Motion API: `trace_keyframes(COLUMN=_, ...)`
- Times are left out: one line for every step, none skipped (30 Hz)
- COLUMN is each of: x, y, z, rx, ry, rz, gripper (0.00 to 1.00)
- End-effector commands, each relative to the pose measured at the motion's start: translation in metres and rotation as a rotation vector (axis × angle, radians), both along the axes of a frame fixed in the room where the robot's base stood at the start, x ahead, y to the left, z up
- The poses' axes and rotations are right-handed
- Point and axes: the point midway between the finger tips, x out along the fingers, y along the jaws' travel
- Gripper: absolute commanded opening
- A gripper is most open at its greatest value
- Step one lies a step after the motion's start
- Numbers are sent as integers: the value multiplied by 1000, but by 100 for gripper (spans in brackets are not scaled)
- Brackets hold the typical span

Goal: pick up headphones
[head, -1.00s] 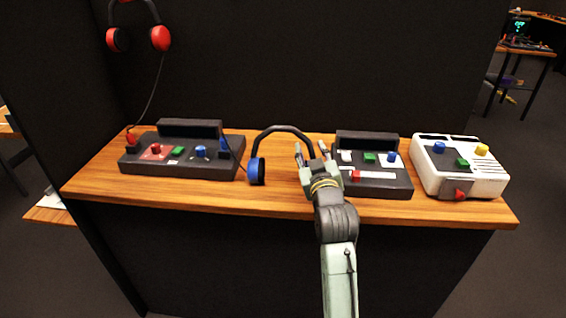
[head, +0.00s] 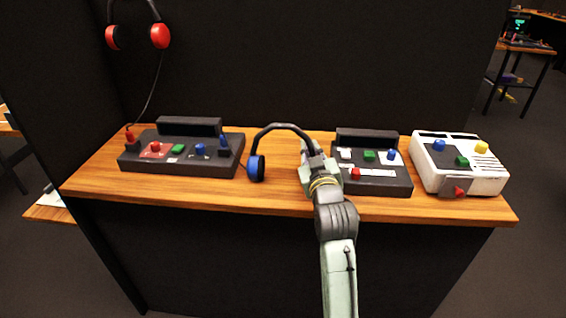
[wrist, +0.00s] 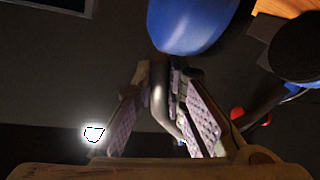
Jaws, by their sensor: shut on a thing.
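The headphones on the wooden counter have a dark band (head: 284,126) and a blue earcup (head: 257,168). They stand between the left dark panel and the middle dark panel. My gripper (head: 309,148) is at the right end of the band and is shut on the headphones. In the wrist view my gripper (wrist: 165,112) has its fingers closed around the grey band arm, with the blue earcup (wrist: 190,25) just beyond. In the head view the right earcup is hidden behind my gripper.
A dark panel with a red, a green and a blue control (head: 180,150) sits left. Another dark panel (head: 378,182) is close right of my gripper, and a white panel (head: 485,178) is farther right. Red headphones (head: 159,37) hang on the back wall. The counter's front edge (head: 230,200) is clear.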

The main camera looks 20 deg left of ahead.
Motion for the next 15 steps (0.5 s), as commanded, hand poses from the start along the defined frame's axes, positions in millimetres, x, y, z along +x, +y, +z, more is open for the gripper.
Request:
trace_keyframes(x=0, y=0, z=1, rx=0, ry=-1, rz=0, gripper=0)
trace_keyframes(x=0, y=0, z=1, rx=0, ry=-1, rz=0, gripper=0)
trace_keyframes(x=0, y=0, z=1, rx=0, ry=-1, rz=0, gripper=0)
trace_keyframes(x=0, y=0, z=1, rx=0, ry=-1, rz=0, gripper=0)
trace_keyframes(x=0, y=0, z=1, rx=1, ry=-1, rz=-1, gripper=0)
trace_keyframes(x=0, y=0, z=1, rx=1, ry=-2, rz=1, gripper=0)
trace_keyframes(x=0, y=0, z=2, rx=0, ry=-2, rz=1, gripper=0)
trace_keyframes(x=0, y=0, z=3, rx=0, ry=-2, rz=1, gripper=0)
trace_keyframes(x=0, y=0, z=6, rx=0, ry=-3, rz=1, gripper=0)
trace_keyframes(x=0, y=0, z=8, rx=0, ry=-3, rz=1, gripper=0)
trace_keyframes(x=0, y=0, z=10, rx=0, ry=-3, rz=1, gripper=0)
trace_keyframes(x=0, y=1, z=14, rx=-1, ry=-5, rz=2, gripper=0)
trace_keyframes(x=0, y=1, z=19, rx=-2, ry=-7, rz=1, gripper=0)
trace_keyframes(x=0, y=1, z=23, rx=-1, ry=-7, rz=2, gripper=0)
trace_keyframes(x=0, y=0, z=32, rx=-1, ry=-9, rz=1, gripper=0)
